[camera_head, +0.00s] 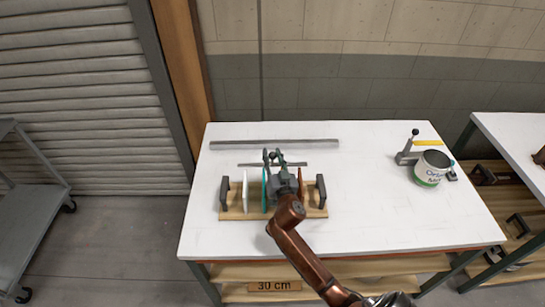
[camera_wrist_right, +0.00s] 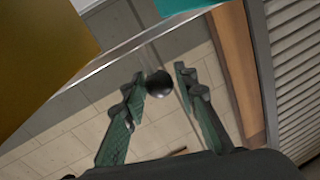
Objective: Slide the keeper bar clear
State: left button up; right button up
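My right gripper (camera_head: 271,156) is over the middle of the wooden rack (camera_head: 238,214). In the wrist view its two green-padded fingers (camera_wrist_right: 160,98) are spread, with a dark round knob (camera_wrist_right: 158,84) between them in the picture. I see no clear contact with the knob. A thin dark bar (camera_head: 296,164) lies just behind the rack, partly hidden by the gripper; it may be the keeper bar, but I cannot tell whether the knob belongs to it. The rack holds upright white (camera_head: 245,188), teal (camera_head: 264,190) and brown-red (camera_head: 300,184) panels between dark end posts. My left gripper is not in view.
A long grey strip (camera_head: 275,144) lies across the back of the white table (camera_head: 370,220). A labelled can (camera_head: 431,168), a lever device (camera_head: 408,153) and a yellow item (camera_head: 428,142) stand at the right. The table between is clear.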

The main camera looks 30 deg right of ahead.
jog(key=shift+o, duration=1.4)
jog(key=shift+s+a+f, duration=0.1)
jog(key=shift+s, duration=0.15)
jog(key=v, duration=1.1)
jog(key=shift+s, duration=0.25)
jog(key=shift+a, duration=0.1)
